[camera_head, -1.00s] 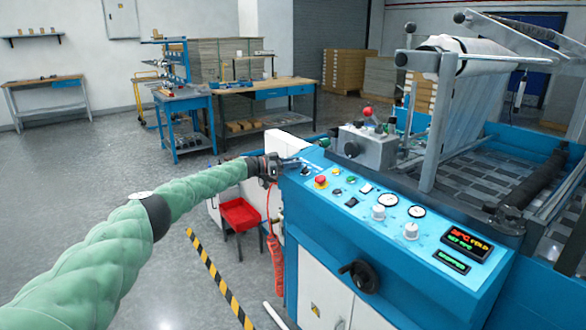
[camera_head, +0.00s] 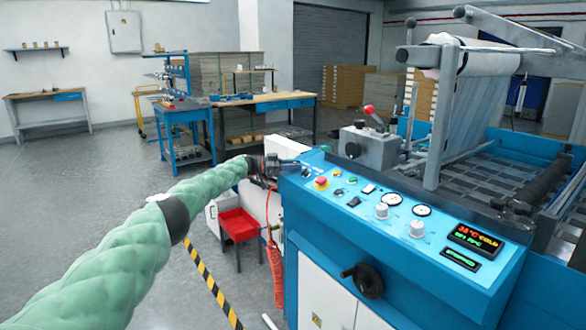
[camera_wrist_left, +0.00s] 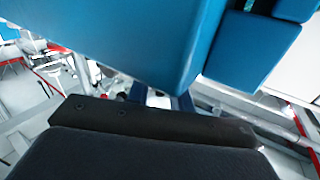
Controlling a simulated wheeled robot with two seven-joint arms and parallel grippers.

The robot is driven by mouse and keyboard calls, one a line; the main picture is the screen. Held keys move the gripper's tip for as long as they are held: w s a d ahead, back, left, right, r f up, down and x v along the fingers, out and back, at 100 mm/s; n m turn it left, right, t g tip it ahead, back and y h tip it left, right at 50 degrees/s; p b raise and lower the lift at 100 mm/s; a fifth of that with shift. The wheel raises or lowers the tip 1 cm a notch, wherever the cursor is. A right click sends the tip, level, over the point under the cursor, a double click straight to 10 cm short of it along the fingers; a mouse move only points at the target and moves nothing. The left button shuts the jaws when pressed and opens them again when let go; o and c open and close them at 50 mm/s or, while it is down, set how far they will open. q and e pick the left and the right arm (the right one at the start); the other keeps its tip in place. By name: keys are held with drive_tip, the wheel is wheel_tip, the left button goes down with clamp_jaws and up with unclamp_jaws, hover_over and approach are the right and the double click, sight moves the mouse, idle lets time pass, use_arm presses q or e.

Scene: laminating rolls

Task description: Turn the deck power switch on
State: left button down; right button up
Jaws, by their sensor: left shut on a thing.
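The blue control panel (camera_head: 400,214) of the laminating machine runs across the right half of the head view, with knobs, gauges, switches and a lit display (camera_head: 477,238). My left gripper (camera_head: 293,167) is at the panel's far left corner, its fingers reaching over the edge beside the small controls. It is shut on a small part there, apparently the deck power switch, which the fingers hide; its setting cannot be read. In the left wrist view, the dark gripper body (camera_wrist_left: 150,150) lies close under blue machine parts (camera_wrist_left: 165,40). My right gripper is not in view.
A red emergency button (camera_head: 321,182) stands just right of my gripper, with small switches nearby. A black handwheel (camera_head: 363,280) sticks out of the machine front. A red bin (camera_head: 238,224) stands below my forearm. The floor at left is open.

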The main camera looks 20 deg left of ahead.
use_arm(q)
drive_tip(key=shift+f, duration=0.15)
drive_tip(key=c, duration=1.5)
unclamp_jaws()
drive_tip(key=shift+v, duration=3.8)
drive_tip(key=shift+a, duration=0.1)
